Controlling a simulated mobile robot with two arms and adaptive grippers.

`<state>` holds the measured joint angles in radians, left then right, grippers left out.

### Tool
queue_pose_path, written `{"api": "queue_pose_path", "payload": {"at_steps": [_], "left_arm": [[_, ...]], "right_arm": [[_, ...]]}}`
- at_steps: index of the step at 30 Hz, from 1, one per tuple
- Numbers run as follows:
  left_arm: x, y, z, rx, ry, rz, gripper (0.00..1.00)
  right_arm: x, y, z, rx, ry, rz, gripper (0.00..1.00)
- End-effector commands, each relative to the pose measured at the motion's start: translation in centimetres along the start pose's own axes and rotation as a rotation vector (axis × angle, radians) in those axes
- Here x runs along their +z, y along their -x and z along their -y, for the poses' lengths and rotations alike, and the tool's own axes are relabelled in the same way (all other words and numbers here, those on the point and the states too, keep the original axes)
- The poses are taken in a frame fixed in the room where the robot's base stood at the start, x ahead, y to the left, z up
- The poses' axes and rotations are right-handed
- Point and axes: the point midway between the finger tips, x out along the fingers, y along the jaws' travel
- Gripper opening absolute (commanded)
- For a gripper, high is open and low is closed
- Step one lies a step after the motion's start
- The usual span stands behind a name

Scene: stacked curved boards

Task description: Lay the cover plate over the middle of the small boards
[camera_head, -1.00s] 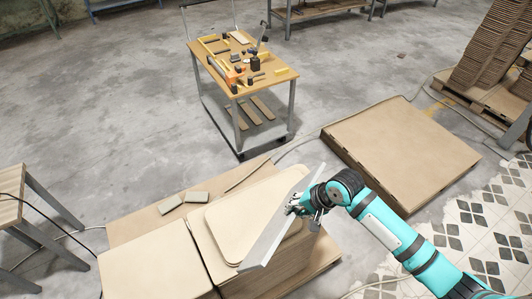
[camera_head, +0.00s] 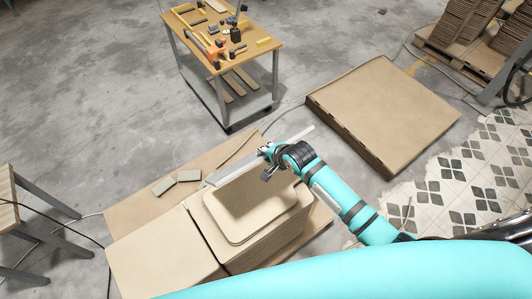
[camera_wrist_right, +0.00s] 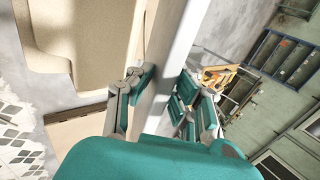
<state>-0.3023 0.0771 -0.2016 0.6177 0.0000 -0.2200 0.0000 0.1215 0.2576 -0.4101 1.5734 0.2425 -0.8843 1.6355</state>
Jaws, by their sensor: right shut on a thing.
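The cover plate (camera_head: 232,170) is a long, narrow, pale grey strip. My right gripper (camera_head: 267,156) is shut on it near its middle and holds it at the far edge of the small boards; I cannot tell its exact height. The small boards (camera_head: 246,207) are a beige stack with rounded corners, with a shadow across the top one. In the right wrist view the plate (camera_wrist_right: 163,65) runs on edge between the fingers (camera_wrist_right: 158,92), with the small boards (camera_wrist_right: 95,40) to its left. My left gripper is not in view.
Two small grey-green blocks (camera_head: 176,181) lie on brown cardboard left of the stack. A brown box (camera_head: 150,262) adjoins the stack at the left. A tool trolley (camera_head: 225,50) stands behind, and a large flat carton (camera_head: 385,110) lies to the right. My own teal part crosses the bottom.

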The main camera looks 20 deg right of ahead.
Motion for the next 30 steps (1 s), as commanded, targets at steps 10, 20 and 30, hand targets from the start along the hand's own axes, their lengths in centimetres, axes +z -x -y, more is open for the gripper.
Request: {"api": "queue_pose_path", "payload": {"at_steps": [10,20,30], "left_arm": [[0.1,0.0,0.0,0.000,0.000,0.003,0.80],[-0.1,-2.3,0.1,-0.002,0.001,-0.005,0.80],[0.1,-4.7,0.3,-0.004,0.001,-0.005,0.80]], "right_arm": [[0.0,-1.3,-0.9,-0.004,0.002,0.000,0.00],[-0.1,-4.0,-3.1,-0.007,0.004,0.000,0.00],[0.0,-5.4,-4.3,-0.007,0.002,0.000,0.00]]}}
